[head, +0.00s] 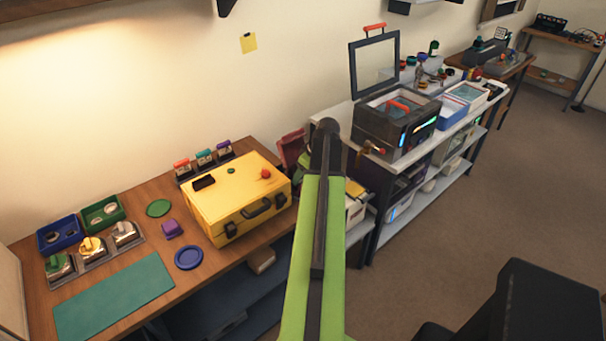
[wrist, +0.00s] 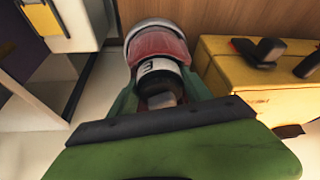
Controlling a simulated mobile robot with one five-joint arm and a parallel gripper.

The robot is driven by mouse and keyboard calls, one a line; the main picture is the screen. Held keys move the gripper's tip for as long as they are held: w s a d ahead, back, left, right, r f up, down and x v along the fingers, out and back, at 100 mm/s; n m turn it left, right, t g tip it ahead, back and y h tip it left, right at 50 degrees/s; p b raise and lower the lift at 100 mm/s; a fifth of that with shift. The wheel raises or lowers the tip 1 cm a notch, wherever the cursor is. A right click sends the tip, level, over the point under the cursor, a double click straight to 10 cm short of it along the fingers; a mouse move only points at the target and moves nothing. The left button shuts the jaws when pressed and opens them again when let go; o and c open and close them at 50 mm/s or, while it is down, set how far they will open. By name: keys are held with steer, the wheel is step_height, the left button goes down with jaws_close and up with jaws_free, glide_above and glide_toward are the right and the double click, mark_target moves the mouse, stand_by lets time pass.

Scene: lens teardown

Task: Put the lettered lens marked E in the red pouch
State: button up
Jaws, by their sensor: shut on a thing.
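My gripper (wrist: 160,104) is shut on a dark cylindrical lens (wrist: 147,83) with a pale band, and a sideways letter on that band looks like an E. A red part with a pale grey rim (wrist: 155,42) shows right behind the band; I cannot tell whether it belongs to the lens. A dark red thing (head: 292,147), which looks like the red pouch, stands just left of my arm, behind the yellow case. My arm partly covers the area around it.
The yellow case (head: 232,199) stands at the right end of the wooden table (head: 127,235), and in the wrist view (wrist: 262,95) it is on the right. Blue and green trays stand far left. A shelf with a dark box (head: 385,131) is right of my arm.

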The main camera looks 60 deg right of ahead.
steer(key=shift+f+b, duration=1.15)
steer(key=shift+f, duration=0.1)
steer(key=o, duration=1.8)
steer(key=shift+c, duration=0.2)
step_height(320, 180, up, 9)
steer(key=p, duration=0.9)
